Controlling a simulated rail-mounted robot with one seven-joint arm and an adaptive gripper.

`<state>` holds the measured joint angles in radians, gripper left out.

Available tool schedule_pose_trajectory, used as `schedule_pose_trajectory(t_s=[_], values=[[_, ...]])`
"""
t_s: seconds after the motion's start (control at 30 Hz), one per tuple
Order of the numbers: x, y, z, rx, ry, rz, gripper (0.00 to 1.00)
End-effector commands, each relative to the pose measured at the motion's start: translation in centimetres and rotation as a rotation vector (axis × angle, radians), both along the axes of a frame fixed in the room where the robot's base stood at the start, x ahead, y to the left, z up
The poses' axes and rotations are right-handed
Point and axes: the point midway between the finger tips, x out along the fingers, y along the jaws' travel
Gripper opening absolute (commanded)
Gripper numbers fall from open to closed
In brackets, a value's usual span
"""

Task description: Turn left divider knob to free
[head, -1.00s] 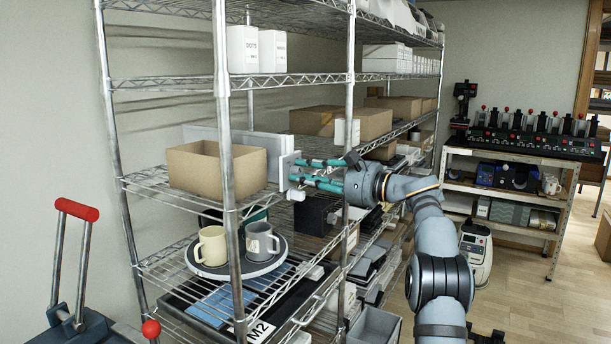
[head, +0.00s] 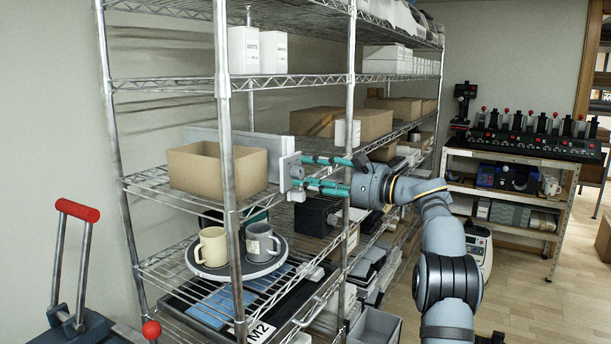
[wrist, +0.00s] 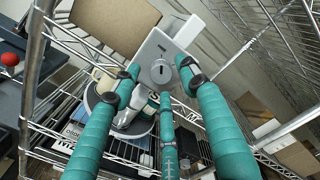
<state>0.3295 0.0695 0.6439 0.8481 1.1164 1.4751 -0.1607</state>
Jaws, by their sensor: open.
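The left divider shows in the head view as a pale grey panel (head: 258,142) behind the cardboard box, with a light end plate (head: 285,173) at the shelf's front edge. In the wrist view the divider knob (wrist: 161,72) is a round grey disc with a dark slot, set on the pale plate (wrist: 152,48). My gripper (head: 308,173) is open, its teal fingers pointing at the plate from the right. In the wrist view the fingertips of my gripper (wrist: 161,78) are spread around the knob. I cannot tell whether any fingertip touches it.
An open cardboard box (head: 205,172) stands left of the divider. Below, a cream mug (head: 212,247) and a grey mug (head: 259,242) stand on a round dark tray (head: 270,268). Shelf posts (head: 351,110) stand close to my arm. Open floor lies to the right.

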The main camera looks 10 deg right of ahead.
Motion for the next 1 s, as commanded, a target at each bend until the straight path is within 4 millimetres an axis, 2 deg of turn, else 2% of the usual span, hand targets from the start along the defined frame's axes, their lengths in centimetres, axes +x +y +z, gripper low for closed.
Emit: schedule_pose_trajectory(t_s=[0.2, 0.43, 0.63, 1.0], values=[[-3.2, -3.7, 0.1, 0.001, -0.001, -0.006, 0.43], [-5.9, -6.7, 0.1, 0.000, -0.001, -0.002, 0.43], [-6.9, -7.7, 0.1, 0.001, -0.001, 0.000, 0.43], [-6.8, -7.6, 0.1, 0.000, -0.001, 0.000, 0.43]])
